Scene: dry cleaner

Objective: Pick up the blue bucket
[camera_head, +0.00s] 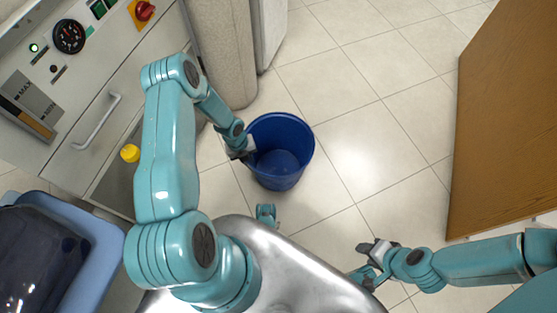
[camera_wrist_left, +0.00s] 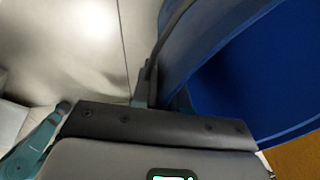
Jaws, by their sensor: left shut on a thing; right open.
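The blue bucket (camera_head: 282,160) stands upright on the tiled floor in the head view, empty inside as far as I can see. My left gripper (camera_head: 250,155) is at the left side of its rim and is shut on the bucket's wall. In the left wrist view the bucket (camera_wrist_left: 250,85) fills the right side, with its rim running between the fingers of my left gripper (camera_wrist_left: 155,95). My right gripper (camera_head: 368,262) is open and empty over the floor at the lower right, apart from the bucket.
A grey machine (camera_head: 75,120) with gauge and knobs stands at the left. A beige column (camera_head: 222,50) rises just behind the bucket. A light blue basin (camera_head: 95,245) with dark contents is at lower left. A brown wooden panel (camera_head: 505,120) is at right. Floor right of the bucket is clear.

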